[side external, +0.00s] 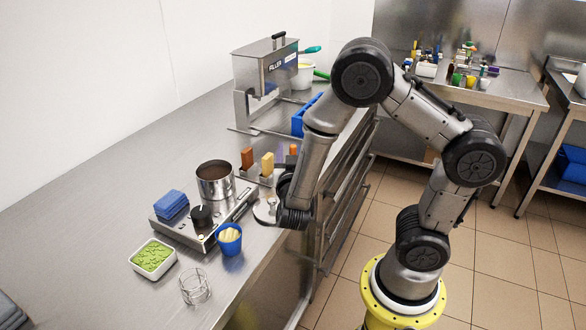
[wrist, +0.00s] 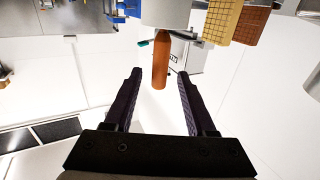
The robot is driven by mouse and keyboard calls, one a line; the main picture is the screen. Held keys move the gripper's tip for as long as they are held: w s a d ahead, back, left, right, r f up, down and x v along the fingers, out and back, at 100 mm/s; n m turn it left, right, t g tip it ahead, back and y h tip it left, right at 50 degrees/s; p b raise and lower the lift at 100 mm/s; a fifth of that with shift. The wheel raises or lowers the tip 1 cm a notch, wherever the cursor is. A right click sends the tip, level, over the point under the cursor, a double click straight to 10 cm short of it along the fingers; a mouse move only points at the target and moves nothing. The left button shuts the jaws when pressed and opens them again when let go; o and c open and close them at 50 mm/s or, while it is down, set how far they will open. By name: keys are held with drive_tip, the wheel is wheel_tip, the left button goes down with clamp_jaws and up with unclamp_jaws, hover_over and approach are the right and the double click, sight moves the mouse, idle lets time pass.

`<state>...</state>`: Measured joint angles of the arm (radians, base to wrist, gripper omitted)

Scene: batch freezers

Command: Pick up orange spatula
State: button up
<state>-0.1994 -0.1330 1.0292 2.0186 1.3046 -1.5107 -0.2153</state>
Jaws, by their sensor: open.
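An orange handle (wrist: 160,62), apparently the orange spatula's, projects from a grey round holder (wrist: 165,14) in the wrist view. A small orange top (side external: 293,149) shows behind my forearm in the side view; most of what is below it is hidden. My gripper (wrist: 159,74) is open and empty. In the wrist view, the handle's free end appears between the two dark fingertips, with a gap on each side. I cannot tell how far away it is in depth. The fingers are not clear in the side view, where my wrist is low by the counter's front edge.
A brown bar (side external: 247,158) and a yellow bar (side external: 267,164) stand near the orange top. The filler (side external: 265,70) stands behind.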

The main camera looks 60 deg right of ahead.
drive_tip(key=shift+x, duration=2)
drive_tip(key=shift+f, duration=0.1)
drive_tip(key=shift+s, duration=0.1)
clamp_jaws()
